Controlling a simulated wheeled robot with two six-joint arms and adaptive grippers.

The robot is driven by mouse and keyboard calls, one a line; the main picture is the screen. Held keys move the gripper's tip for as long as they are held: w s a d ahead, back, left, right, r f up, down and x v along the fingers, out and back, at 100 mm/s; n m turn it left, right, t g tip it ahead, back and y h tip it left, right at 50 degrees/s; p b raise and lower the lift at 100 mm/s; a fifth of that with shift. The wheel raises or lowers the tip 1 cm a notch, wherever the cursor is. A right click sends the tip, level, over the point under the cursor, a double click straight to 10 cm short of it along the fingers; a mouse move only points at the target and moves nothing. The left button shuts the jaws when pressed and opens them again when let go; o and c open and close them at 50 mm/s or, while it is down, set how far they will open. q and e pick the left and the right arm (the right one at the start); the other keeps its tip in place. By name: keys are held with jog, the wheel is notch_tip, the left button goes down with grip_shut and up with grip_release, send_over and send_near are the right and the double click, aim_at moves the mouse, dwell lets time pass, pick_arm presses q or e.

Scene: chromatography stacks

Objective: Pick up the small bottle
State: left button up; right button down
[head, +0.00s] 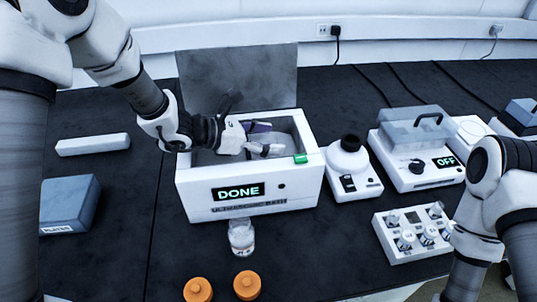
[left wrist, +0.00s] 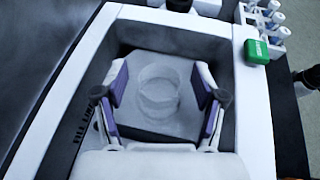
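My left gripper (head: 263,139) reaches into the open ultrasonic bath (head: 250,198), whose display reads DONE. In the left wrist view the gripper (left wrist: 162,84) is open, its purple-padded fingers wide apart. A faint, clear round vessel (left wrist: 158,95) shows between them inside the bath. A small clear glass bottle (head: 241,238) with a whitish label stands uncapped on the table in front of the bath. My right arm is at the right edge of the head view, its gripper out of sight.
Two orange caps (head: 197,289) (head: 247,284) lie at the front. The bath's grey lid (head: 238,78) stands raised behind. A vortex mixer (head: 352,178), a vial rack (head: 412,232) and a lidded device reading OFF (head: 418,165) are right. A blue box (head: 69,204) is left.

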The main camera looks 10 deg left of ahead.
pick_arm(q)
grip_shut()
notch_tip(320, 180, up, 10)
jog(key=shift+f+p, duration=0.1)
jog(key=shift+p, duration=0.4)
